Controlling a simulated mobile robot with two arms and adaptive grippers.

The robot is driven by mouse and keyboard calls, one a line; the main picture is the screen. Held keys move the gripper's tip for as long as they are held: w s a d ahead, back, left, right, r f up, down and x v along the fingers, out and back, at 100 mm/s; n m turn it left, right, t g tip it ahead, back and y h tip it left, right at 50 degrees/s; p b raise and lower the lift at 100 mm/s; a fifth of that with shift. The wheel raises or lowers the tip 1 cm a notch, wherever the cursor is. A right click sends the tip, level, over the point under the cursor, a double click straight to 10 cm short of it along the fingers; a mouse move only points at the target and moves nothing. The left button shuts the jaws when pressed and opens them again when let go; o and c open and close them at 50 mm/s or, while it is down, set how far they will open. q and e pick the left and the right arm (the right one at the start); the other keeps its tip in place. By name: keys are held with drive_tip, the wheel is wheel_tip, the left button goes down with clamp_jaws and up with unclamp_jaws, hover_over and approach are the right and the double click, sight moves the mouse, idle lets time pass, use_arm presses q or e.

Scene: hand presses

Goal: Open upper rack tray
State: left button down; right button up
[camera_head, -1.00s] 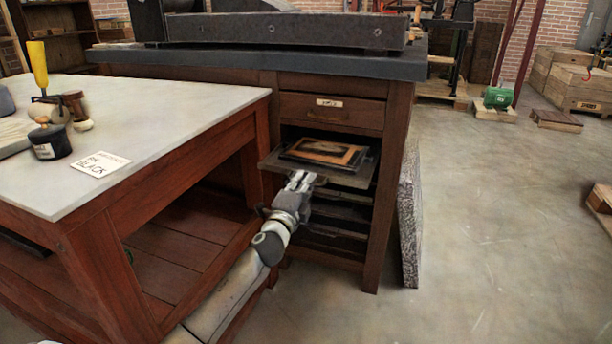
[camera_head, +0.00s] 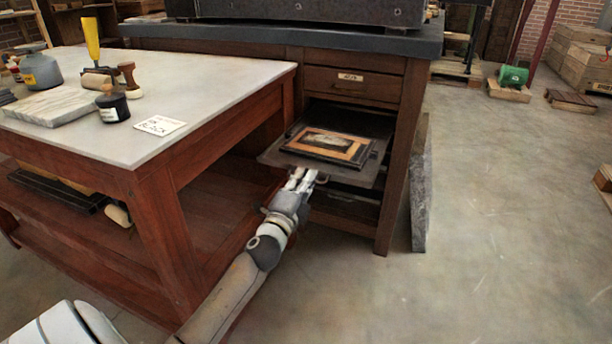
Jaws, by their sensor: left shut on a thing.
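The upper rack tray (camera_head: 368,178) is a dark flat tray pulled part way out of the wooden cabinet (camera_head: 398,160), below its drawer. A framed picture or plate (camera_head: 328,146) with an orange-brown border lies on it. My left gripper (camera_head: 302,179) is at the tray's front edge and is shut on it. The fingers cover a small part of that edge. Lower trays (camera_head: 345,207) sit in the cabinet below, partly hidden by the upper tray and my arm. My right gripper is not in view.
A red-brown table (camera_head: 215,85) with a pale top stands left, close to my left arm. On it are an ink jar (camera_head: 113,107), a yellow-handled tool (camera_head: 91,40) and a label card (camera_head: 160,125). A stone slab (camera_head: 420,195) leans on the cabinet's right side.

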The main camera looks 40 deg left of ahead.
use_arm(q)
drive_tip(key=c, duration=1.6)
unclamp_jaws()
drive_tip(key=shift+s, duration=0.1)
drive_tip(key=v, duration=1.1)
drive_tip(key=shift+s+d+f, duration=0.1)
drive_tip(key=shift+s+f, duration=0.05)
drive_tip(key=shift+s, duration=0.25)
